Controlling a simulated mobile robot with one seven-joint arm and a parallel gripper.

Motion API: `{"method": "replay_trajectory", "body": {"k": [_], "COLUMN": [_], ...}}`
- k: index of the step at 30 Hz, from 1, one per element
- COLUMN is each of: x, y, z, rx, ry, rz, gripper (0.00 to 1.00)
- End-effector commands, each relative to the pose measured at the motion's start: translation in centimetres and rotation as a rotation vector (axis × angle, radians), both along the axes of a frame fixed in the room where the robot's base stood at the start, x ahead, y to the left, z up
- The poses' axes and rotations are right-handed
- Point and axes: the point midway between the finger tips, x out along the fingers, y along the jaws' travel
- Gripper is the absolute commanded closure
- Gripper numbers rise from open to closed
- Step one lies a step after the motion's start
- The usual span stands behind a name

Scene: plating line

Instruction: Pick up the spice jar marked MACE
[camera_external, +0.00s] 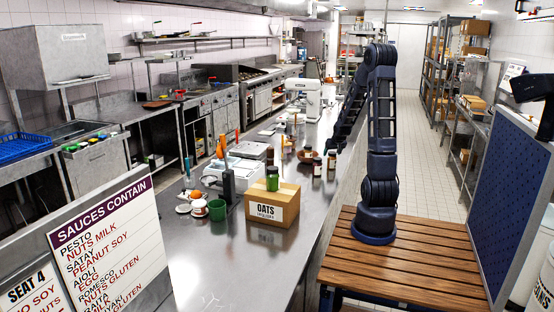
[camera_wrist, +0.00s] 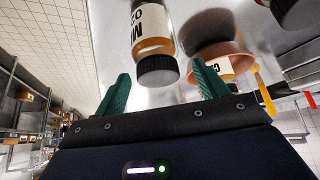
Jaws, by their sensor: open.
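In the wrist view, a jar (camera_wrist: 151,45) with brown-orange contents, a black lid and a white label lies straight ahead of my gripper (camera_wrist: 160,68). The label shows an M; the rest is cut off or too small to read. My green fingers are apart, one on each side of the lid end, with nothing held. I cannot tell how far the lid is from them. In the external view, two dark-lidded jars (camera_external: 317,168) (camera_external: 331,160) stand upright on the steel counter near my arm's end; which one is marked MACE is not legible.
A terracotta dish (camera_wrist: 232,50) with another labelled jar (camera_wrist: 222,66) sits close to the right finger. A dark round object (camera_wrist: 298,12) is at the upper right. An OATS box (camera_external: 288,205) with a green jar (camera_external: 272,180) stands nearer on the counter (camera_external: 262,270).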

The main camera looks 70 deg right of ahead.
Motion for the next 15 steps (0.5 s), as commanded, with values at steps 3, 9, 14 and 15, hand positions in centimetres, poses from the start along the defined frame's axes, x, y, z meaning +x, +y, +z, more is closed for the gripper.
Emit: {"method": "replay_trajectory", "body": {"k": [3,9,14,15], "x": [0.2,0.6,0.7,0.7], "y": [-0.7,-1.3,-1.5,-1.5], "z": [-1.3,-2.5,-2.7,-2.7], "rx": [0.002,0.001,-0.001,-0.001], "ry": [0.001,0.000,-0.001,-0.001], "rz": [0.001,0.001,0.000,0.000], "gripper": [0.28,0.28,0.28,0.28]}}
